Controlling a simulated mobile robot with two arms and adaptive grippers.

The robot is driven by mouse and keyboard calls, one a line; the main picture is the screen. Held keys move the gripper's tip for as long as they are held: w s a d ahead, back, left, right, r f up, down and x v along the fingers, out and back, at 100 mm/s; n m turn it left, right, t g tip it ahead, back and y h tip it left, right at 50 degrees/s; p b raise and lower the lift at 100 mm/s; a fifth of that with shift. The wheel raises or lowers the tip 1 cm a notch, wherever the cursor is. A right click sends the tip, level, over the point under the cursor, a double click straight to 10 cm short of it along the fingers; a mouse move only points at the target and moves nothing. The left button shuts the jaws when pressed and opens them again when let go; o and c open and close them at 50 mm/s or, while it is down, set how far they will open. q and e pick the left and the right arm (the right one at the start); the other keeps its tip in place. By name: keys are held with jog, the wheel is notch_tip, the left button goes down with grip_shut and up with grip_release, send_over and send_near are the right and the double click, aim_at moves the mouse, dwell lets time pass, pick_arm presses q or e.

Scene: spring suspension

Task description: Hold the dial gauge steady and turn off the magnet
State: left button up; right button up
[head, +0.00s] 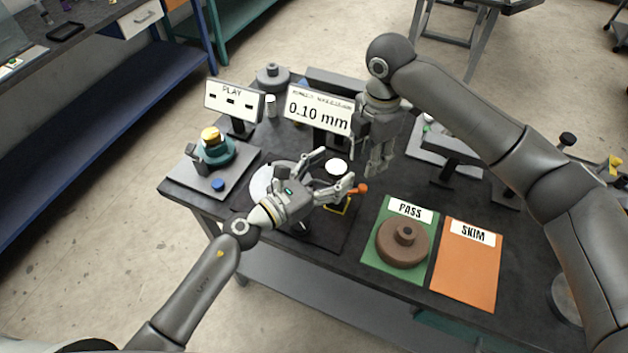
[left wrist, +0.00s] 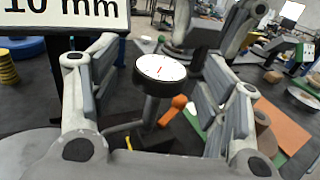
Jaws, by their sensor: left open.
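The dial gauge (head: 336,166) has a round white face and a dark rim. It also shows in the left wrist view (left wrist: 160,68), upright on a grey stem. My left gripper (head: 334,172) is open, with one finger on each side of the gauge and gaps visible in the left wrist view. The orange magnet lever (head: 358,188) sticks out low beside the gauge; it also shows in the left wrist view (left wrist: 178,106). The magnet base is mostly hidden. My right gripper (head: 378,168) points down just right of the gauge; its finger gap is unclear.
A display reading 0.10 mm (head: 318,112) stands behind the gauge. A brown ring part (head: 403,243) rests on the green PASS mat (head: 372,262). The orange SKIM mat (head: 467,272) lies clear. A PLAY sign (head: 233,99) and a teal fixture (head: 216,150) stand left.

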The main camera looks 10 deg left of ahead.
pick_arm(q)
jog(key=shift+w+d, duration=0.5)
